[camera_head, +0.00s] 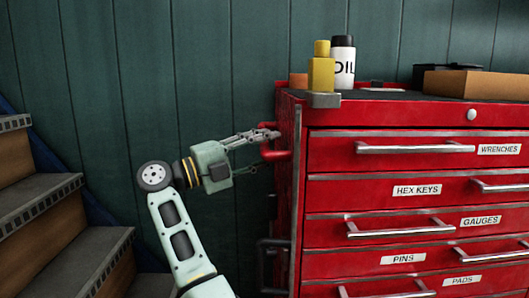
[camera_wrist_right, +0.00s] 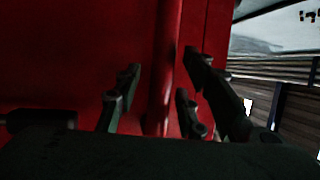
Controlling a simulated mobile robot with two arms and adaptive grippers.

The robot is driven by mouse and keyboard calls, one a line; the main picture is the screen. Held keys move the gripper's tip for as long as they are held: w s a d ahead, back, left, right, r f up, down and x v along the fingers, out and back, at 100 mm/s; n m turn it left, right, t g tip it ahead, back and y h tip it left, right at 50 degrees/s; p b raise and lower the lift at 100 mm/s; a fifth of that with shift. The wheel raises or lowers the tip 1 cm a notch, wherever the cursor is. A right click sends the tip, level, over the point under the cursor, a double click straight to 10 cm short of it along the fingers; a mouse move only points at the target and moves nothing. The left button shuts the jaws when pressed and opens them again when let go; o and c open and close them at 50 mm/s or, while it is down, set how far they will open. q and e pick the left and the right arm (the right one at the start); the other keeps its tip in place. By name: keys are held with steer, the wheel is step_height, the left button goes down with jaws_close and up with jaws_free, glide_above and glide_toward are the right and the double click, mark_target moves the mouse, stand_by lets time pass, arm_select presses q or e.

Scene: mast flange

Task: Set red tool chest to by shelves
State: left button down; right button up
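The red tool chest (camera_head: 318,200) stands on the right in the head view, with labelled drawers and silver bar handles. A red side handle (camera_head: 275,154) sticks out from its left side. My right gripper (camera_head: 263,151) is at this side handle, with its fingers spread. In the right wrist view, the fingers (camera_wrist_right: 158,105) are apart in front of the chest's red side (camera_wrist_right: 60,60), with a red upright bar between them. Whether a finger touches the bar cannot be told. My left gripper is in neither view. No shelves are clearly seen.
On the chest top stand a yellow bottle (camera_head: 321,75), a white oil bottle (camera_head: 343,64) and a cardboard box (camera_head: 475,84). Wooden stairs (camera_head: 60,240) are at the left. A green plank wall (camera_head: 220,60) runs behind.

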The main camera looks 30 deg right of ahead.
jaws_close()
stand_by(0.3)
stand_by(0.3)
